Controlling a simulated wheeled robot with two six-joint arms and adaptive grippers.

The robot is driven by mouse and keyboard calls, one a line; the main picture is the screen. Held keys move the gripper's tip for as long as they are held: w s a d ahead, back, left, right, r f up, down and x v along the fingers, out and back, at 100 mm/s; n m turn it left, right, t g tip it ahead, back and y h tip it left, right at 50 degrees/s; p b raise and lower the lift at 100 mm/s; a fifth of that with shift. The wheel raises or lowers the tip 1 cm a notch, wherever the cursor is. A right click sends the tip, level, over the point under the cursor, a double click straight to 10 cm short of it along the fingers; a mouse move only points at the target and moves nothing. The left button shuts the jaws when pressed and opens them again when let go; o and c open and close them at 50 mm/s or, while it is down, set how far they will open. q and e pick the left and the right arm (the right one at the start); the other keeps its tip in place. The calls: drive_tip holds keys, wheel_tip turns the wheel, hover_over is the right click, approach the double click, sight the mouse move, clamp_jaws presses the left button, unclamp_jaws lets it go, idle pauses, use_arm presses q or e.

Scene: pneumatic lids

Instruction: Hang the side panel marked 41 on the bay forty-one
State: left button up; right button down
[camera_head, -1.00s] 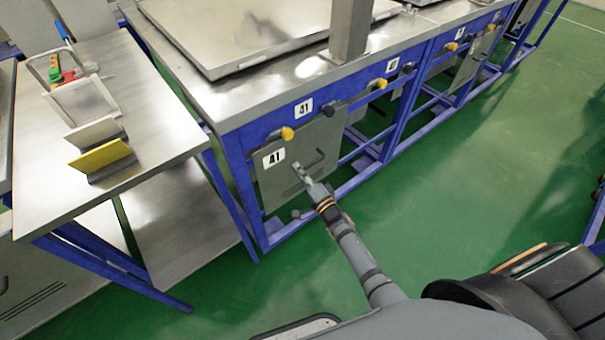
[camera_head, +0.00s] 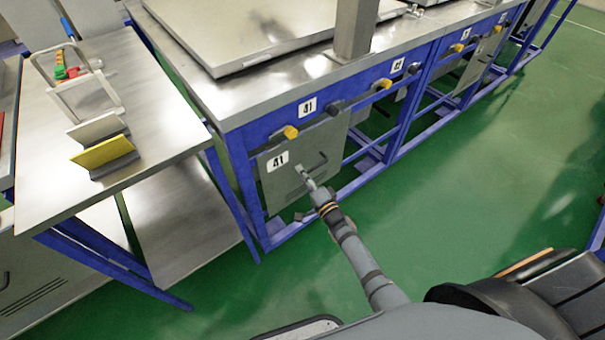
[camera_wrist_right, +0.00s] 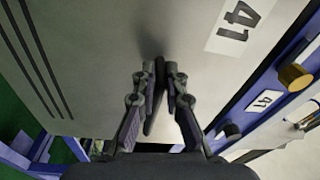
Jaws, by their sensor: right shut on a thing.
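The grey side panel marked 41 (camera_head: 290,182) is upright against the front of bay forty-one, below the blue rail with the bay's 41 label (camera_head: 308,106). A yellow knob (camera_head: 291,132) and a black knob (camera_head: 336,107) are at its top edge. My right gripper (camera_head: 304,174) is at the panel's face. In the right wrist view its fingers (camera_wrist_right: 160,90) are shut on the panel's dark handle (camera_wrist_right: 152,112). The panel's 41 mark (camera_wrist_right: 239,24) also shows there. Whether the top edge is hooked on anything cannot be told. My left gripper is not in view.
A steel side table (camera_head: 160,110) at left holds a white frame (camera_head: 85,95) and a yellow angled piece (camera_head: 103,151). The neighbouring bay (camera_head: 385,110) is right of bay forty-one. Green floor (camera_head: 460,180) is clear to the right.

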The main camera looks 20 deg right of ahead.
drive_tip(key=c, duration=1.4)
unclamp_jaws()
drive_tip(key=shift+o, duration=0.3)
drive_tip(key=shift+s+f, duration=0.1)
drive_tip(key=shift+f, duration=0.1)
drive_tip(key=shift+s, duration=0.1)
drive_tip(key=v, duration=1.1)
drive_tip(key=shift+s+r, duration=0.15)
drive_tip(key=shift+s, duration=0.2)
drive_tip(key=shift+d, duration=0.1)
